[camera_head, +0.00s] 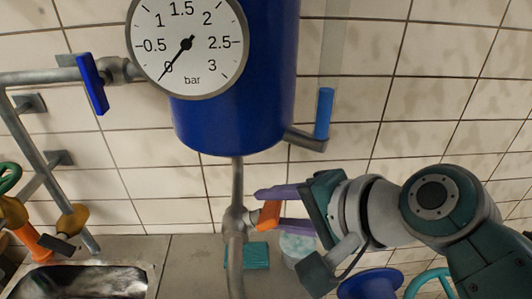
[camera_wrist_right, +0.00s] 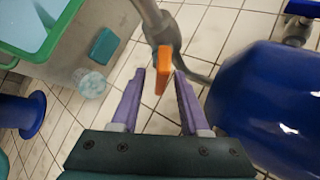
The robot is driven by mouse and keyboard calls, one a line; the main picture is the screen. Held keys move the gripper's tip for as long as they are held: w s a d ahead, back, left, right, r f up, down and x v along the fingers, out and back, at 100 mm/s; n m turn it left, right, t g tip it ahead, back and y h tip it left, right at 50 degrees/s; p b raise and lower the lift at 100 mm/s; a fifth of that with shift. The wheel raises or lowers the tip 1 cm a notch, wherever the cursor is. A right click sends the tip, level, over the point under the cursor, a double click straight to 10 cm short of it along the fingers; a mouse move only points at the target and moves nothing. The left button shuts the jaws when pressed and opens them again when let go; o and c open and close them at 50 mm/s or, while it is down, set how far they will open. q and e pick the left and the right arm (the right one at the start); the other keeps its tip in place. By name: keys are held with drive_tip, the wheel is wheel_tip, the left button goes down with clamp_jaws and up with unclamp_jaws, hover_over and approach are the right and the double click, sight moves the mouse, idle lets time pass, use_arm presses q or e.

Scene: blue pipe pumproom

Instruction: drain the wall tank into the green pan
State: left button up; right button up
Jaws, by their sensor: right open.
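The blue wall tank (camera_head: 235,110) hangs on the tiled wall and shows at the right in the right wrist view (camera_wrist_right: 270,95). A grey drain pipe (camera_head: 237,185) runs down from its underside to a valve with an orange handle (camera_head: 269,214). My right gripper (camera_head: 262,208) is open, its purple fingers on either side of the orange handle. In the right wrist view the handle (camera_wrist_right: 162,72) lies between the fingertips, with gaps visible. The green-rimmed pan (camera_wrist_right: 38,30) is at upper left there, with pale contents; the head view does not show it. My left gripper is not in view.
A gauge (camera_head: 187,45) at the tank reads about 0. A teal block (camera_head: 247,256) and clear jar (camera_head: 297,245) stand below. A blue spool-like part (camera_head: 370,285) is under my right arm.

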clamp_jaws()
idle(0.3)
idle(0.3)
